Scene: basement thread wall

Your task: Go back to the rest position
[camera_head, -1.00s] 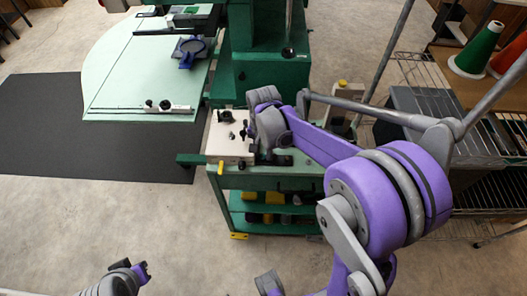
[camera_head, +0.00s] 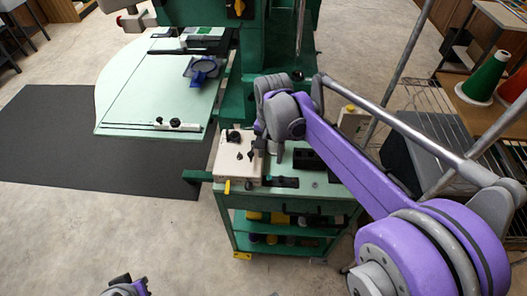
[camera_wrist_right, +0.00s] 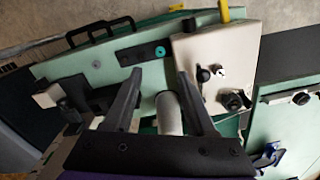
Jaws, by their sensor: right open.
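The green machine (camera_head: 250,50) stands behind the cart, with a pale green table (camera_head: 150,90) to its left. A wire shelf (camera_head: 430,110) and a thread cone (camera_head: 487,75) are on the right. The floor at the front left is clear.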

